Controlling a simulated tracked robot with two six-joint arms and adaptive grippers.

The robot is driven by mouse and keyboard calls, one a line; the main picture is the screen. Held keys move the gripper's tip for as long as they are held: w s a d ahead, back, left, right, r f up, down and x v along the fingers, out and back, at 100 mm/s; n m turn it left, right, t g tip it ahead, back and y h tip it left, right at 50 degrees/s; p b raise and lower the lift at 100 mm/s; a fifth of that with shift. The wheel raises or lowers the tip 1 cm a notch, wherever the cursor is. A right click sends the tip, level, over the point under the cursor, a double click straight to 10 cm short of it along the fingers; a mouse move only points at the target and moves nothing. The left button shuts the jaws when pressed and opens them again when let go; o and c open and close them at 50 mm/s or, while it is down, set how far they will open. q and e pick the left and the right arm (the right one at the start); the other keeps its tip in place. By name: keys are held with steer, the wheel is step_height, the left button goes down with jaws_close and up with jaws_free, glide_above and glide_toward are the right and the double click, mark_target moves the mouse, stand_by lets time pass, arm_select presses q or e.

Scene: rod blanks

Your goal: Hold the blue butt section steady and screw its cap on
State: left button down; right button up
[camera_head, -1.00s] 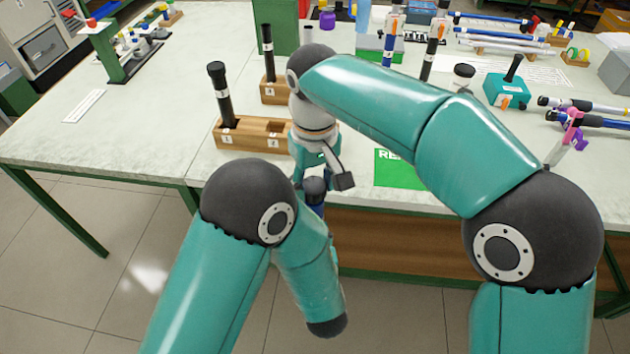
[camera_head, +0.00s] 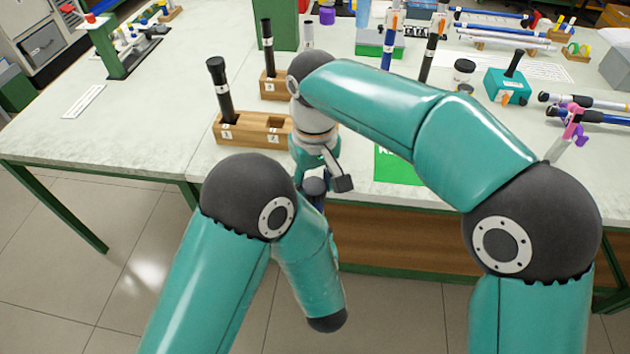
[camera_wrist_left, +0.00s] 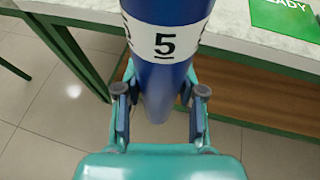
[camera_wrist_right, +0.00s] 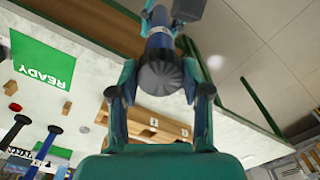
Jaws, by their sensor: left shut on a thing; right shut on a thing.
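The blue butt section (camera_wrist_left: 172,85) stands upright in the left wrist view, with a white band marked 5. My left gripper (camera_wrist_left: 160,105) is shut around it below that band; in the head view my arms mostly hide this grip. The black ribbed cap (camera_wrist_right: 161,74) is at the top end of the blue section in the right wrist view. My right gripper (camera_wrist_right: 160,92) is shut on the cap from above, and it also shows in the head view (camera_head: 317,157). How far the cap is seated on the section cannot be told.
A wooden block (camera_head: 252,128) with a black-handled section and an empty slot stands close behind my right gripper. A green READY mat (camera_head: 395,168) lies to the right. Several rods and a teal box (camera_head: 507,87) occupy the right side. The bench's left part is mostly clear.

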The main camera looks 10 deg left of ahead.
steer(key=shift+f, duration=0.4)
steer(key=m, duration=0.8)
steer(key=shift+a, duration=0.1)
steer(key=m, duration=0.6)
steer(key=shift+m, duration=0.4)
steer(key=m, duration=0.4)
steer(key=shift+w, duration=0.1)
steer(key=m, duration=0.7)
steer(key=shift+w, duration=0.1)
steer(key=m, duration=0.6)
steer(key=shift+m, duration=0.4)
